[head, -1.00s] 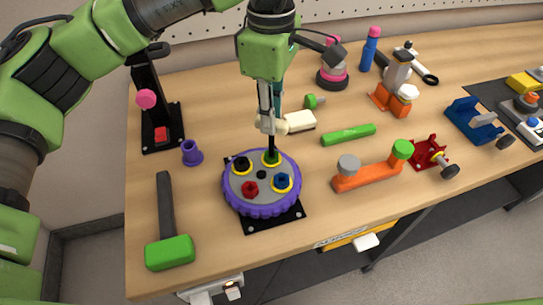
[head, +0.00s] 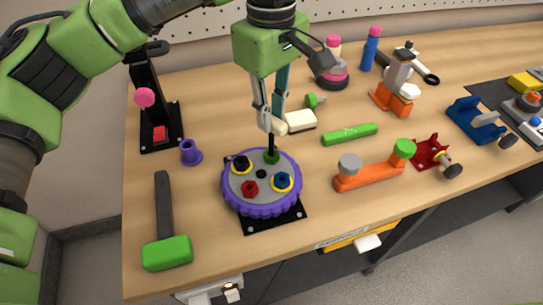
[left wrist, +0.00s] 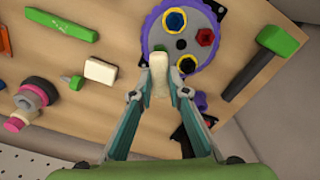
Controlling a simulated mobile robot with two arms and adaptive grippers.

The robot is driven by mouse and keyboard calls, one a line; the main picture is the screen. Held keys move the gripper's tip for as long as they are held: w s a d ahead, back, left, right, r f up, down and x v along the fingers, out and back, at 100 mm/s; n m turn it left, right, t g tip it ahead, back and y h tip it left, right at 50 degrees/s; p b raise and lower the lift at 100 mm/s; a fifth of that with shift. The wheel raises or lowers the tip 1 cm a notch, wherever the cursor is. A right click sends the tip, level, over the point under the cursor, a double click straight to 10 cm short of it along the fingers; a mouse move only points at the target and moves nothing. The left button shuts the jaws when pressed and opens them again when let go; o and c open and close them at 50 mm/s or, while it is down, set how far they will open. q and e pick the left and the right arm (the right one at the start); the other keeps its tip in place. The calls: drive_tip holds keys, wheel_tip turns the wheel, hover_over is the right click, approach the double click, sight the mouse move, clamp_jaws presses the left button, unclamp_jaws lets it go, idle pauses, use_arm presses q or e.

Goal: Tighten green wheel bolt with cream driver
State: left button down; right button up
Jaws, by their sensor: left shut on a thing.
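The purple wheel (head: 246,206) lies on a black plate near the table's front edge, and its face also shows in the left wrist view (left wrist: 152,38). The green bolt (head: 271,157) sits at the wheel's far side. My left gripper (head: 272,122) is shut on the handle of the cream driver (head: 279,127), above the wheel. The handle also shows between the fingers in the left wrist view (left wrist: 159,78). The driver's dark shaft points down with its tip at the green bolt; I cannot tell how well it is seated. My right gripper is not in view.
Black (head: 241,164), red (head: 250,188) and blue (head: 283,181) bolts are on the same wheel. A cream block (head: 301,120) stands close behind the driver. A green-headed hammer (head: 167,252) and a purple piece (head: 190,152) lie to the left. An orange part (head: 372,177) lies to the right.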

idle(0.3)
use_arm(q)
drive_tip(key=shift+r+p, duration=1.55)
drive_tip(key=shift+r, duration=0.65)
wheel_tip(320, 180, up, 5)
drive_tip(key=p, duration=0.3)
idle(0.8)
